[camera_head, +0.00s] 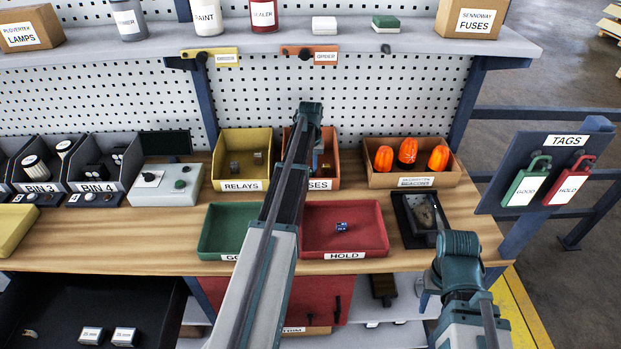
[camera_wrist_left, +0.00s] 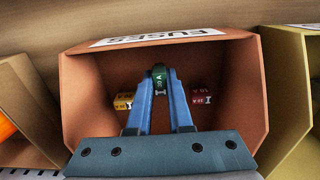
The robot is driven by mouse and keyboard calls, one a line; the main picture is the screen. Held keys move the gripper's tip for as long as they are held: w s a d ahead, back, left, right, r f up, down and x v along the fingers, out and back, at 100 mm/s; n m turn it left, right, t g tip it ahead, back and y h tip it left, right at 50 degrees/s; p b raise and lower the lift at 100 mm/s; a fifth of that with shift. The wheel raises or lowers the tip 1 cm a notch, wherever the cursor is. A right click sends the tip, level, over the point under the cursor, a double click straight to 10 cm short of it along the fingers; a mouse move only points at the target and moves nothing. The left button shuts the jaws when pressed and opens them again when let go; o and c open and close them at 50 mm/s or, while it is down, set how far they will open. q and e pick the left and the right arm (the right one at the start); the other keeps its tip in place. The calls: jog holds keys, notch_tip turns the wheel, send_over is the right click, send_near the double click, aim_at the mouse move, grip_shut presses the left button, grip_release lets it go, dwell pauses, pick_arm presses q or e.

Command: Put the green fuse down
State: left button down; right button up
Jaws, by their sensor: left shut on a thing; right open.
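My left gripper (camera_wrist_left: 160,82) is shut on the green fuse (camera_wrist_left: 159,73) and holds it in the orange FUSES bin (camera_wrist_left: 88,75). A yellow fuse (camera_wrist_left: 124,100) and a red fuse (camera_wrist_left: 201,97) lie in the bin to either side of the fingers. I cannot tell whether the green fuse touches the bin floor. In the head view, the FUSES bin (camera_head: 326,183) is partly covered by my left arm, which hides the fingertips and the green fuse. My right arm shows at the lower right, but its jaws are not visible.
The yellow RELAYS bin (camera_head: 241,185) stands to the left and a box of orange beacons (camera_head: 400,183) to the right. In front are a green tray (camera_head: 219,245) and a red tray (camera_head: 372,240) holding a small blue item (camera_head: 341,226). A shelf (camera_head: 380,42) overhangs behind.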

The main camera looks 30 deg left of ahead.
aim_at(311, 169)
pick_arm(q)
jog(key=shift+f+b, duration=0.3)
jog(key=shift+f, duration=0.5)
pick_arm(e)
jog(key=shift+f, duration=0.8)
pick_arm(q)
jog(key=shift+f, duration=0.2)
jog(key=c, duration=0.8)
grip_release()
jog(key=shift+c, duration=0.2)
pick_arm(e)
jog(key=shift+f, duration=0.1)
pick_arm(q)
jog(key=shift+r, duration=0.15)
notch_tip(311, 169, up, 12)
jog(key=p, duration=1.2)
pick_arm(e)
notch_tip(311, 169, up, 12)
